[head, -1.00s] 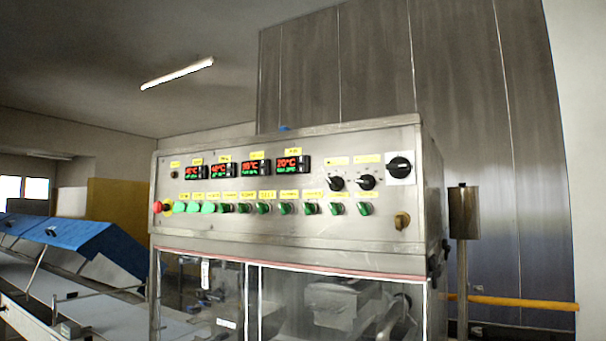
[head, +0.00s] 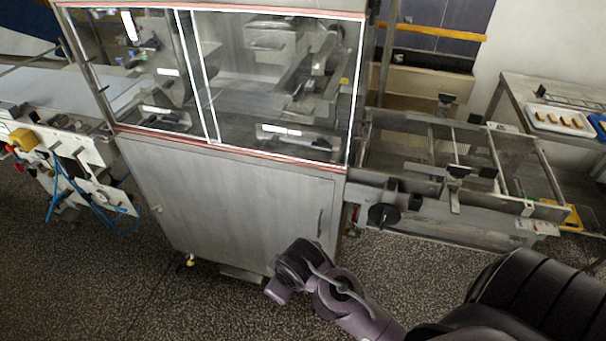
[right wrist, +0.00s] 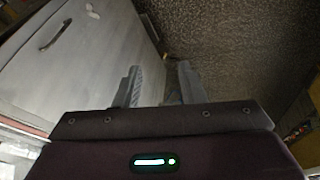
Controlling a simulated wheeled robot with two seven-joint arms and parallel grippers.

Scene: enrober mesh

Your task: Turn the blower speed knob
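The control panel with its knobs is out of view now, so I cannot pick out the blower speed knob. The enrober's lower cabinet (head: 230,195) and its glazed front (head: 285,75) show in the head view. A round black knob (head: 382,215) sits on the side conveyor frame; I cannot tell its function. My right arm reaches in from the bottom right, in front of the cabinet. In the right wrist view my right gripper (right wrist: 158,78) has its two fingers apart with nothing between them, near the cabinet (right wrist: 85,55). My left gripper is not in view.
A conveyor frame (head: 500,200) sticks out right of the cabinet. Behind it, a table holds a white tray (head: 539,113) with several small pieces. Another machine with blue hoses (head: 62,187) stands at left. The speckled floor (head: 120,290) in front is open.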

